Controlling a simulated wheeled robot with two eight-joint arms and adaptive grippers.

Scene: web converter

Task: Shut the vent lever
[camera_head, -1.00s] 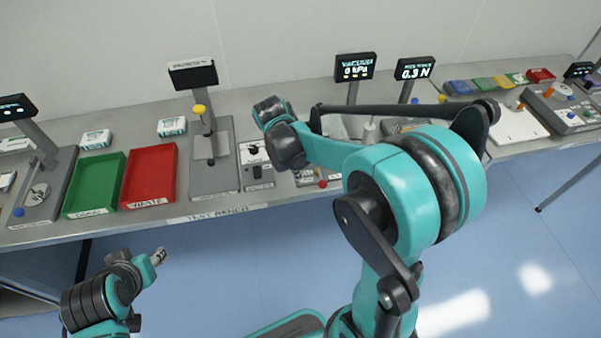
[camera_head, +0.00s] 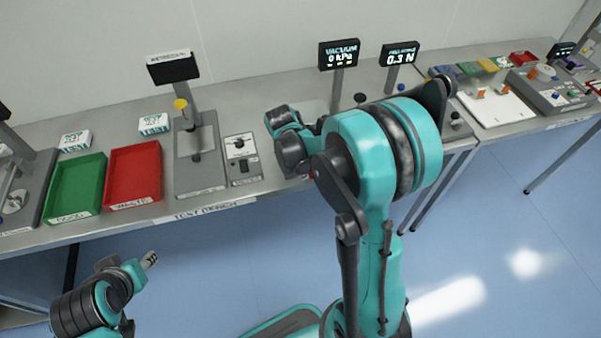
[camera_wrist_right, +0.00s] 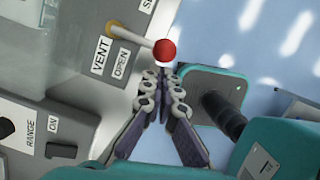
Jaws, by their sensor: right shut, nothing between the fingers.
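The vent lever shows in the right wrist view as a pale rod with a red ball (camera_wrist_right: 165,49) at its end. The rod lies beside the VENT and OPEN labels, and the ball sticks out past the panel edge. My right gripper (camera_wrist_right: 164,76) is shut and empty, its fingertips just below the ball in the picture; I cannot tell whether they touch. In the head view my right wrist and arm cover most of the vent unit, and that gripper's fingers are hidden. My left gripper (camera_head: 150,260) is low at the left, in front of the bench; its jaw opening is unclear.
The vent panel is on the test bench (camera_head: 205,208). A vacuum display (camera_head: 339,54) reads 0 kPa. A unit with a dial (camera_head: 241,150) sits left of my right wrist. Green (camera_head: 76,190) and red (camera_head: 134,175) trays are farther left. Open floor lies in front.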

